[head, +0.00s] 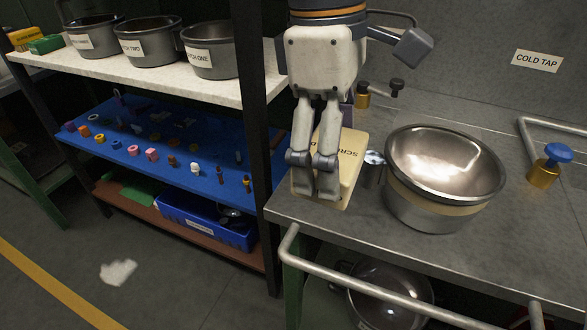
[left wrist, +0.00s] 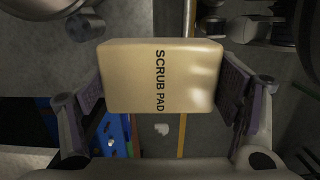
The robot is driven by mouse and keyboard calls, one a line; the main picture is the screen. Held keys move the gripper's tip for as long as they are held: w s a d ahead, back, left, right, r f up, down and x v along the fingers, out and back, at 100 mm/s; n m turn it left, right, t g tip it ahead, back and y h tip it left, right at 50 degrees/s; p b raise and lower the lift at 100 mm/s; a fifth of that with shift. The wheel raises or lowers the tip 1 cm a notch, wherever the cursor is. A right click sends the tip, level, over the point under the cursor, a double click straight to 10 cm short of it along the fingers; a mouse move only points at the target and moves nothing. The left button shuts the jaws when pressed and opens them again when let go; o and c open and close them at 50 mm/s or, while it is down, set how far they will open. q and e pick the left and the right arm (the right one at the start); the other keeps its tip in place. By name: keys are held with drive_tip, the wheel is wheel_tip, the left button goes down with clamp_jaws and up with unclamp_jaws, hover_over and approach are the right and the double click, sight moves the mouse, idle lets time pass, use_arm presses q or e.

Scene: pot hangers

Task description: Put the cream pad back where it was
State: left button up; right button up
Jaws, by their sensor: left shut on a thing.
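The cream pad (head: 345,168), lettered "SCRUB PAD", is at the left end of the metal counter (head: 470,245) in the head view. My left gripper (head: 313,188) points down over it, with its fingers covering part of it. In the left wrist view the pad (left wrist: 185,78) fills the space between the two fingers, which are shut on its sides. I cannot tell whether the pad touches the counter. My right gripper is not in view.
A steel bowl (head: 440,205) stands on the counter just right of the pad. A blue-topped tap (head: 548,168) is further right. Labelled pots (head: 150,42) line the white shelf at left. A rail (head: 380,280) runs along the counter's front.

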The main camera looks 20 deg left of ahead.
use_arm(q)
drive_tip(key=w+a+f, duration=0.1)
drive_tip(key=w+f, duration=0.2)
drive_tip(key=w+a+f, duration=0.2)
drive_tip(key=w+f, duration=0.1)
drive_tip(key=w, duration=0.1)
drive_tip(key=w+a+f, duration=0.1)
drive_tip(key=w+f, duration=0.2)
drive_tip(key=w, duration=0.1)
drive_tip(key=shift+a+b, duration=0.15)
drive_tip(key=shift+b, duration=0.15)
drive_tip(key=shift+w+a+f, duration=0.1)
drive_tip(key=shift+w+f, duration=0.05)
drive_tip(key=shift+f, duration=1.45)
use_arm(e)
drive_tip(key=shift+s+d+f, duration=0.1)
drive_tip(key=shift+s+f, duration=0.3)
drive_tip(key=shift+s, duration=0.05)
use_arm(q)
drive_tip(key=shift+f, duration=0.1)
drive_tip(key=o, duration=1.4)
drive_tip(key=r, duration=0.4)
drive_tip(key=a+r, duration=0.1)
drive_tip(key=r, duration=0.7)
drive_tip(key=shift+a+r, duration=0.1)
drive_tip(key=shift+a, duration=0.15)
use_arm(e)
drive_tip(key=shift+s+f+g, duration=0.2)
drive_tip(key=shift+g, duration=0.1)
